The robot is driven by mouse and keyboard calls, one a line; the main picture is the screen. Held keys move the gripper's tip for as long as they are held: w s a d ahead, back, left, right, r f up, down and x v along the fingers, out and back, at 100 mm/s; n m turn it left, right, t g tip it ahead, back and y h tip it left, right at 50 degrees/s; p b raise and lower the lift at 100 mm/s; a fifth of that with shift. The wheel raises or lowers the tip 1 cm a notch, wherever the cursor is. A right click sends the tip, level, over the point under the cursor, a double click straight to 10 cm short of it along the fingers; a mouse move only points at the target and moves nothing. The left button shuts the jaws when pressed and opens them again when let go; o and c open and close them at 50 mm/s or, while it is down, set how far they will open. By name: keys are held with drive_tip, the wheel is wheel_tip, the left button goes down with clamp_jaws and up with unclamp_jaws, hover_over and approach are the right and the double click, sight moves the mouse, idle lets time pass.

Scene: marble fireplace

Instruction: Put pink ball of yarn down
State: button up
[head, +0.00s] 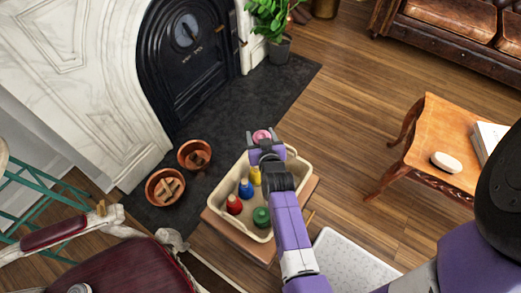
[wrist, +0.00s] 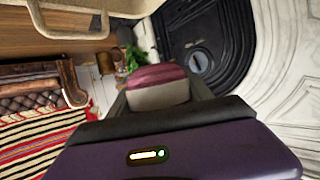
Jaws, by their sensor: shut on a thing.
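The pink ball of yarn (head: 262,135) is held at the tip of my gripper (head: 262,148), over the far end of a cream bin (head: 288,219). In the wrist view the yarn (wrist: 157,76) sits between the fingers, pink on top and paler below. My gripper is shut on it. My gripper and arm cover part of the bin's far end and right side. How high the yarn is above the bin is hard to tell.
The bin stands on a low wooden table (head: 216,224) and holds red (head: 234,206), blue (head: 246,190), yellow (head: 255,176) and green (head: 261,217) items. Two copper pots (head: 166,187) stand at left by the fireplace. A wooden side table (head: 446,140) is at right.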

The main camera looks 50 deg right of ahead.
wheel_tip(320, 180, down, 8)
drive_tip(key=b, duration=0.1)
idle(0.4)
drive_tip(key=shift+f+b, duration=0.35)
drive_tip(key=shift+b, duration=0.15)
drive_tip(key=shift+f+b, duration=0.3)
drive_tip(key=shift+b, duration=0.1)
drive_tip(key=o, duration=1.4)
drive_tip(key=shift+r, duration=0.1)
drive_tip(key=p+v, duration=0.1)
drive_tip(key=v, duration=0.3)
drive_tip(key=p+v, duration=0.1)
drive_tip(key=v, duration=0.3)
drive_tip(key=r+p+v, duration=0.1)
drive_tip(key=v, duration=0.3)
drive_tip(key=shift+r, duration=0.1)
